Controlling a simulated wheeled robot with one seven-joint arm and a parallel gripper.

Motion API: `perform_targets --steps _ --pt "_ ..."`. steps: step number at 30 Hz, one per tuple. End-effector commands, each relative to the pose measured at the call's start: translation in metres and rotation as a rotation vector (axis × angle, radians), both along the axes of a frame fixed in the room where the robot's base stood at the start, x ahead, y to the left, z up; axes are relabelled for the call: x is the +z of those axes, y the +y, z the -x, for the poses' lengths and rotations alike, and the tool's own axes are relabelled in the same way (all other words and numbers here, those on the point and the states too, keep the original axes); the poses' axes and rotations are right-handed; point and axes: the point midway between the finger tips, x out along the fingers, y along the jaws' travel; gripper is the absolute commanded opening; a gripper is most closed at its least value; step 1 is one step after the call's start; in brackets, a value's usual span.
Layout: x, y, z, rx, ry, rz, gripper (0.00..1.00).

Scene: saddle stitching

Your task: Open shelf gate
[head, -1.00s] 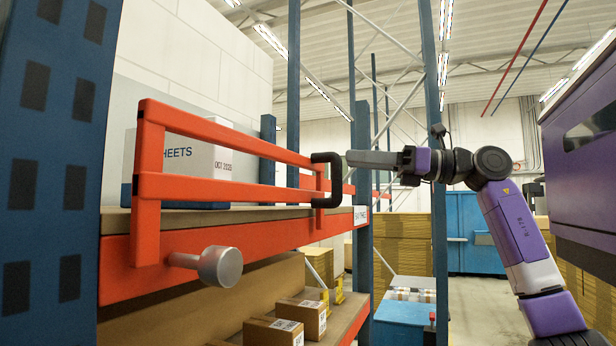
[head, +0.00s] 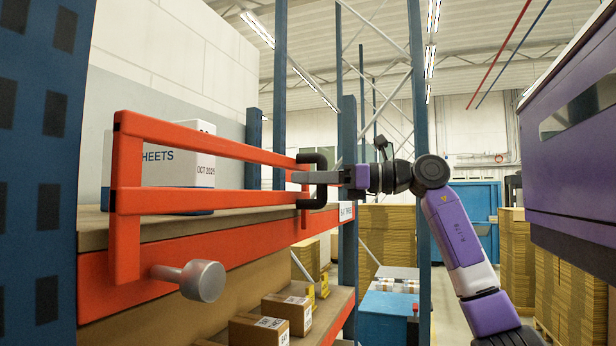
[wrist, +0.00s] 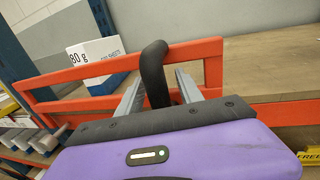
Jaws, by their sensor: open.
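The shelf gate (head: 215,197) is a red frame with two long bars, standing across the front of the shelf. It also shows in the wrist view (wrist: 75,74). A black C-shaped handle (head: 317,161) sits at its right end. My gripper (head: 302,177) is at the handle; in the wrist view its two fingers (wrist: 158,84) are apart, with the black handle (wrist: 156,75) between them. I cannot tell whether either finger touches it. A grey knob (head: 203,280) sticks out below the gate's left end.
A white box marked SHEETS (head: 186,166) stands on the shelf behind the gate. Small cartons (head: 288,309) lie on the lower shelf. Blue uprights (head: 348,180) stand near my arm. A purple machine (head: 570,190) is at the right.

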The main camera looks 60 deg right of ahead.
Motion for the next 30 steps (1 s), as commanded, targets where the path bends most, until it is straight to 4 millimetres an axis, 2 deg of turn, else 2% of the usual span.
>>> perform_targets --steps 5,11,12,30 --pt "-0.0003 0.0001 0.0000 0.000 0.000 0.000 0.41" --pt "-0.0002 0.0001 0.0001 0.001 -0.001 -0.001 0.02" --pt "-0.0002 0.0001 0.0001 0.001 -0.001 -0.001 0.00" --pt "0.0001 0.0000 0.0003 0.001 -0.001 -0.001 0.00"
